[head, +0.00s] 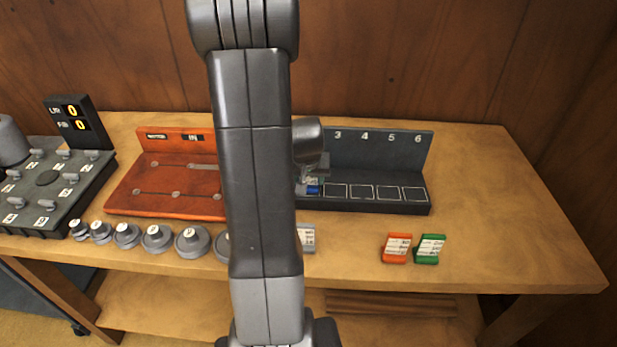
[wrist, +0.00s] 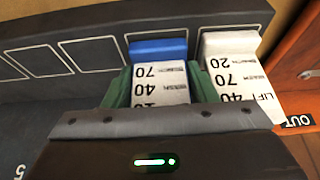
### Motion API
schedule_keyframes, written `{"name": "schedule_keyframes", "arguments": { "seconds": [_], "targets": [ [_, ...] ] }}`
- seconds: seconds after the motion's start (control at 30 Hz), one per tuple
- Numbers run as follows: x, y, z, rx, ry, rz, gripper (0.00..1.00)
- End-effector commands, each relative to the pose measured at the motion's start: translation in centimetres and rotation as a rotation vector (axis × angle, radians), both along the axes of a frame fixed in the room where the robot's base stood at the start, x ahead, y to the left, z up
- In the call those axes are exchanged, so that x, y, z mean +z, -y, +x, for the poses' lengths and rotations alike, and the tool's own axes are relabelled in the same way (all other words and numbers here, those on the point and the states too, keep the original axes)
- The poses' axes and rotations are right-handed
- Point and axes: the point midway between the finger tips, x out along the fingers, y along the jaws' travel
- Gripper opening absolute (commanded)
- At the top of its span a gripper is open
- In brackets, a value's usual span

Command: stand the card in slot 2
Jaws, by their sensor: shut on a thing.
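The blue card (wrist: 158,50) with a white printed label is between the green finger pads of my gripper (wrist: 160,88), which is shut on it. In the head view the blue card (head: 313,189) shows just left of the slot 3 outline, at the place of slot 2, with my gripper (head: 313,176) above it. The dark slot rack (head: 380,150) shows numbers 3 to 6; my arm hides its left part. A white card (wrist: 230,45) stands beside the blue one, towards the orange board. I cannot tell whether the blue card touches the slot floor.
Slots 3 to 6 look empty. An orange card (head: 397,248), a green card (head: 430,249) and a grey card (head: 306,237) stand on the bench (head: 500,220) before the rack. An orange-red board (head: 165,185) and several grey weights (head: 157,238) are to the left.

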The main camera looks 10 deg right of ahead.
Motion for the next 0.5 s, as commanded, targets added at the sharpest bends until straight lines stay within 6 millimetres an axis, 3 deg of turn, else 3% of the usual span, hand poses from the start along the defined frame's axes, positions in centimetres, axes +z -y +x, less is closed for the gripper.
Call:
{"name": "schedule_keyframes", "arguments": {
  "seconds": [0.4,0.43,0.5],
  "targets": [
    [-0.63,0.0,0.01,0.0,0.001,0.0,0.29],
    [-0.45,0.0,0.0,0.0,0.001,0.0,0.58],
    [-0.42,0.0,0.0,0.0,0.0,0.0,0.61]
  ]
}}
